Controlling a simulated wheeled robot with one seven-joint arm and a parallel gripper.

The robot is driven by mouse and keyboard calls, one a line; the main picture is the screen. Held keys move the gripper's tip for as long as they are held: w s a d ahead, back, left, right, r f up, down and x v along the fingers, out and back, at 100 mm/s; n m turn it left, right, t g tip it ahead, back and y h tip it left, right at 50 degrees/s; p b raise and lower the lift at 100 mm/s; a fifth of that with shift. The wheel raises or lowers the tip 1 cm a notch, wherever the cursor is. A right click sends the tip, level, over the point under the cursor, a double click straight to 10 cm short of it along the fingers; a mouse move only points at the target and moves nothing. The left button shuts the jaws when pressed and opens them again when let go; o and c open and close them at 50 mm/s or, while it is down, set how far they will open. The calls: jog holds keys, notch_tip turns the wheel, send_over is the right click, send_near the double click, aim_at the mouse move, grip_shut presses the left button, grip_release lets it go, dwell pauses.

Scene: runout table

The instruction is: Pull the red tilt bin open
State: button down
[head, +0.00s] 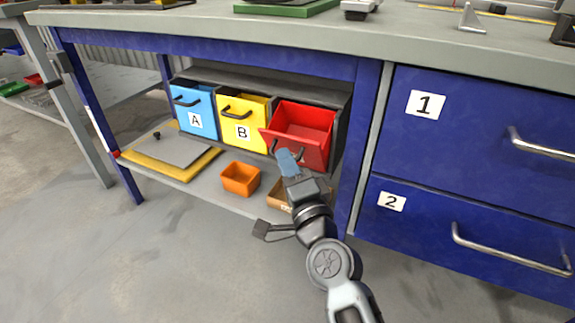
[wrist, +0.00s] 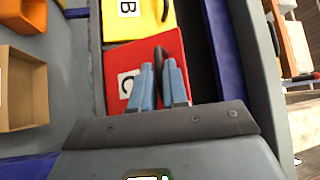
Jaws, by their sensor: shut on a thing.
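The red tilt bin (head: 308,122) is the rightmost of three bins under the workbench. It is tilted outward, and its open top and inside show. In the wrist view its red front (wrist: 115,62) carries a white label C. My gripper (head: 287,160) is at the front of the red bin. In the wrist view my gripper (wrist: 159,78) has its two blue fingers shut on the bin's dark handle (wrist: 159,54). The fingers hide part of the handle.
The blue bin A (head: 196,110) and yellow bin B (head: 243,119) stand closed to the left. An orange box (head: 240,179) and a brown carton (head: 278,196) sit on the shelf below. Blue drawers 1 (head: 470,122) and 2 (head: 430,225) are at right.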

jog(key=shift+s+f, duration=0.1)
jog(key=shift+f, duration=0.2)
jog(key=shift+s+a+f+b, duration=0.1)
jog(key=shift+s+f+b, duration=0.3)
jog(key=shift+f+b, duration=0.35)
jog(key=shift+f, duration=0.2)
jog(key=c, duration=1.2)
grip_release()
jog(key=shift+r, duration=0.1)
jog(key=shift+s, duration=0.1)
jog(key=v, duration=0.7)
jog(key=shift+s, duration=0.25)
jog(key=shift+d, duration=0.2)
